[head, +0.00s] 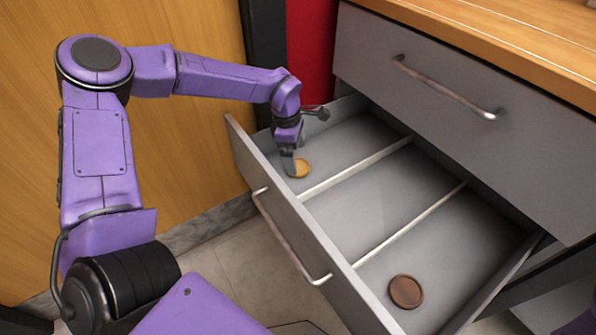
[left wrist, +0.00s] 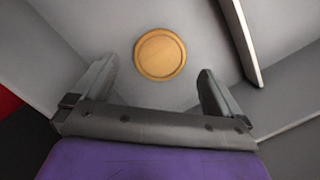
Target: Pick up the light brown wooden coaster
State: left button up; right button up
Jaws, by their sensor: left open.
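The light brown wooden coaster (head: 301,169) lies flat in the left compartment of the open grey drawer (head: 290,222). In the left wrist view the coaster (left wrist: 160,54) is round with a raised rim and shows whole, ahead of the fingertips and between their lines. My left gripper (head: 289,162) is over that compartment, pointing down just beside the coaster, and hides a little of it in the head view. In the left wrist view the gripper (left wrist: 158,88) is open and empty, its fingers spread wider than the coaster looks. My right gripper is not in view.
A dark brown round coaster (head: 405,292) lies in the drawer's right compartment. Two light dividers (head: 357,168) split the drawer; one (left wrist: 240,40) runs right of the coaster. A closed drawer with a handle (head: 445,88) is above. The middle compartment is empty.

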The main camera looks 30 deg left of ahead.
aim_at(298, 166)
pick_arm(q)
jog(key=f, duration=0.2)
jog(key=f+b, duration=0.1)
jog(key=shift+d+f, duration=0.2)
jog(key=shift+f, duration=0.2)
jog(key=shift+r, duration=0.1)
jog(key=c, duration=1.1)
